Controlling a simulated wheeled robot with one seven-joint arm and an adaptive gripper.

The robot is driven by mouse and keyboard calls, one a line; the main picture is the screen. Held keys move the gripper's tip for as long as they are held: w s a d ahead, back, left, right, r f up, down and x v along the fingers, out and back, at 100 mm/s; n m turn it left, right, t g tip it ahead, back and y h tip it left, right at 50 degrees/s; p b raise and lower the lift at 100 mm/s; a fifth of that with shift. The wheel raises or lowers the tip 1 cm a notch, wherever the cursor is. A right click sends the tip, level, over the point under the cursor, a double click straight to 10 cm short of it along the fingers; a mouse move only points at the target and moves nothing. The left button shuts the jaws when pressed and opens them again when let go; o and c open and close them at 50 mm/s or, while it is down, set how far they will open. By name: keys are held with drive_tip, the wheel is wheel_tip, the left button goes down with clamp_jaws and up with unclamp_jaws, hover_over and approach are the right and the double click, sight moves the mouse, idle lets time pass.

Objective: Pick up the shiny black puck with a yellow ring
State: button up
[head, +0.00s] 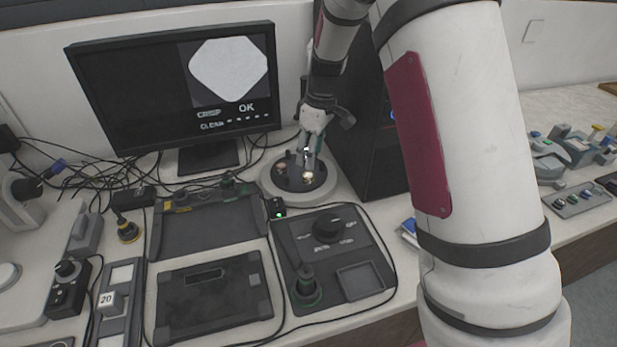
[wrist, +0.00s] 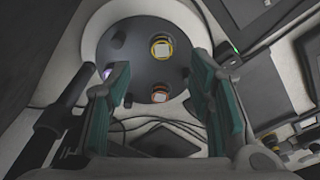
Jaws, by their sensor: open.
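A small round piece with a yellow ring and a pale square centre (wrist: 161,46) sits on a dark round plate (wrist: 128,52) in the wrist view. It looks like the puck; its black body is hard to tell from the plate. A similar piece with an orange ring (wrist: 160,94) sits nearer on the same plate. In the head view the plate rests on a pale round base (head: 274,192) beside the monitor. My gripper (head: 308,158) is above the plate. In the wrist view its teal-padded fingers (wrist: 160,78) are apart, with nothing between them.
A tall black box (head: 365,150) stands just right of the plate, and a monitor (head: 170,85) stands behind left. A dark control panel with a knob (head: 327,226) and dark trays (head: 213,296) lie in front. Cables run across the bench.

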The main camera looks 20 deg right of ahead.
sight(308, 175)
drive_tip(key=shift+w+a+f+p, duration=0.1)
drive_tip(key=shift+a+f+p, duration=0.1)
drive_tip(key=shift+f, duration=1.55)
drive_tip(key=shift+w+a+f+p, duration=0.1)
drive_tip(key=shift+a+f+p, duration=0.1)
drive_tip(key=shift+f, duration=1.55)
drive_tip(key=c, duration=1)
